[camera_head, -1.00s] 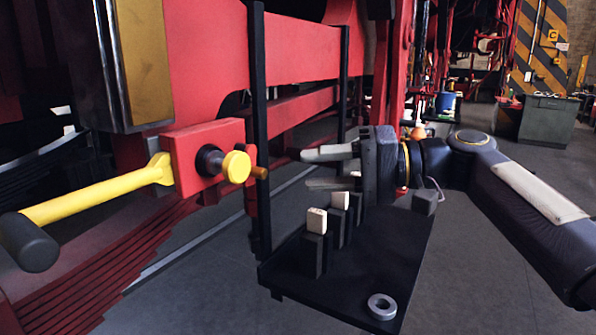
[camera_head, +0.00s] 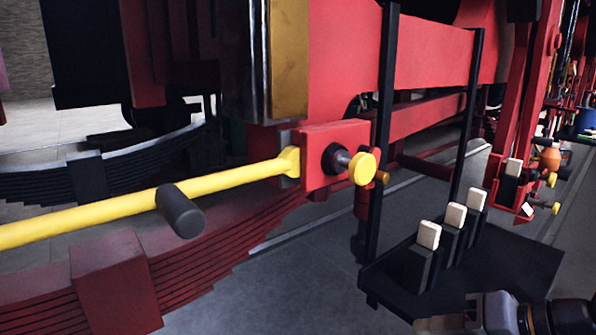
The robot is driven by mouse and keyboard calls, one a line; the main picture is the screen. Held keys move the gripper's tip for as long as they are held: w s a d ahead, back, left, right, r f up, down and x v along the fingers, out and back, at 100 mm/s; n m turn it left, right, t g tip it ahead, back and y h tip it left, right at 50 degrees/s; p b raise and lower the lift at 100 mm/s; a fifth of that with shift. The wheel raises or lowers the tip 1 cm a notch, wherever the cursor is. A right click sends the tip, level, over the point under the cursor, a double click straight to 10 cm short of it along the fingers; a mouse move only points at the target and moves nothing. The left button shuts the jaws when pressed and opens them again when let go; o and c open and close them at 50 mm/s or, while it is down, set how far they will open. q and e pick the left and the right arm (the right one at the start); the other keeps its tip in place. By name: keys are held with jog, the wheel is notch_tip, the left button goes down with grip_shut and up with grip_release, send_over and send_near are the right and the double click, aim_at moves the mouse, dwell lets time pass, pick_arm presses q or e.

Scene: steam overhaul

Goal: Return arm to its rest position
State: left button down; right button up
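My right gripper (camera_head: 445,324) shows at the bottom right edge, low beside the black tray (camera_head: 520,255). Its pale finger part is cut off by the frame, so I cannot tell whether it is open or shut. Its dark wrist comes in from the right. No held object is visible. My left gripper and arm are not in view.
A yellow bar (camera_head: 90,215) with a black cylinder (camera_head: 180,208) runs to a red block (camera_head: 333,146) with a yellow knob (camera_head: 362,168). Several pale-topped black posts (camera_head: 420,262) stand on the tray. Black uprights (camera_head: 385,110) stand behind. Grey floor (camera_head: 300,290) is clear.

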jog(key=s+f+n+g+h, duration=0.1)
jog(key=s+f+h, duration=0.1)
jog(key=s+f, duration=0.45)
jog(key=s+f+n+h, duration=0.1)
jog(key=s+f+h, duration=0.2)
jog(key=f, duration=0.6)
notch_tip(320, 180, up, 14)
jog(key=p, duration=1.3)
jog(key=shift+w+d+f, duration=0.2)
jog(key=shift+d+f, duration=0.05)
jog(key=shift+d, duration=0.05)
